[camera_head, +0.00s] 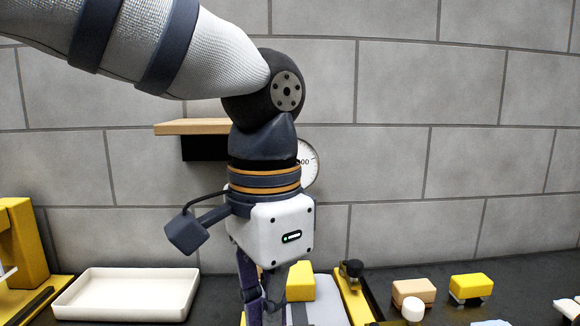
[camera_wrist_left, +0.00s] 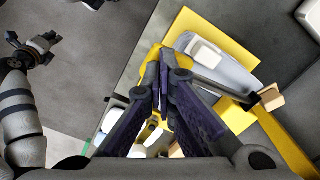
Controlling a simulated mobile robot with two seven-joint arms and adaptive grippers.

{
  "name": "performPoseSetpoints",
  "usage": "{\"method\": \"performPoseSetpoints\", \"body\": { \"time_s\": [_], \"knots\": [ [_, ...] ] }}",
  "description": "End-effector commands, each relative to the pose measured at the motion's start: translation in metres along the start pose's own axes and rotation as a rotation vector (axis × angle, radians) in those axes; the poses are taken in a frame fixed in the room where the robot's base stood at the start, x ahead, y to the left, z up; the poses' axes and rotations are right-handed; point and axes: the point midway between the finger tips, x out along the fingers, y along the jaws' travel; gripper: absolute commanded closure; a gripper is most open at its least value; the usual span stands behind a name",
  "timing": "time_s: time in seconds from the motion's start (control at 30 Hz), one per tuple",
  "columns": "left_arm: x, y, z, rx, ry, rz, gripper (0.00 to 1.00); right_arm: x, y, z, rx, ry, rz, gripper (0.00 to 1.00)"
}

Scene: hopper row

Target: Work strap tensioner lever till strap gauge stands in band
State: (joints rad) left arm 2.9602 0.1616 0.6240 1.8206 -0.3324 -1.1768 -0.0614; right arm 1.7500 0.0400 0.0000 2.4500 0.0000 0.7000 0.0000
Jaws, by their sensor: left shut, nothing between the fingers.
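A round white dial (camera_head: 311,165) on the wall is mostly hidden behind my left arm; its needle and band do not show. My left gripper (camera_head: 262,308) points down over the bench, its tips cut off by the frame edge. In the left wrist view the same gripper (camera_wrist_left: 163,80) is shut with nothing in it, above yellow and grey parts. A yellow strip with a black knob (camera_head: 352,270) stands right of it. A tan-ended dark handle (camera_wrist_left: 269,97) lies across yellow parts in the wrist view. I cannot tell which part is the tensioner lever.
A white tray (camera_head: 128,293) lies left of the gripper, beside a yellow frame (camera_head: 22,240). A yellow block (camera_head: 300,282) is close by. Tan (camera_head: 413,291) and yellow (camera_head: 471,287) blocks sit at right. A wooden shelf (camera_head: 185,127) juts from the wall. My right arm (camera_wrist_left: 20,115) shows in the wrist view.

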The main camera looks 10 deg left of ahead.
Motion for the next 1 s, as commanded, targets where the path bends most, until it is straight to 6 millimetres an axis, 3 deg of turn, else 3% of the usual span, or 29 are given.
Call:
{"method": "performPoseSetpoints", "body": {
  "time_s": [0.27,0.7,1.0],
  "knots": [
    [0.001,0.000,0.000,0.000,-0.001,0.001,1.00,0.000,0.000,0.000,0.000,0.000,0.000,1.00],
    [0.033,0.001,0.001,0.000,-0.001,0.000,1.00,0.000,0.000,0.000,0.000,0.000,0.000,1.00],
    [0.034,0.001,0.001,0.000,-0.001,0.000,1.00,0.000,0.000,0.000,0.000,0.000,0.000,1.00]
  ]
}}
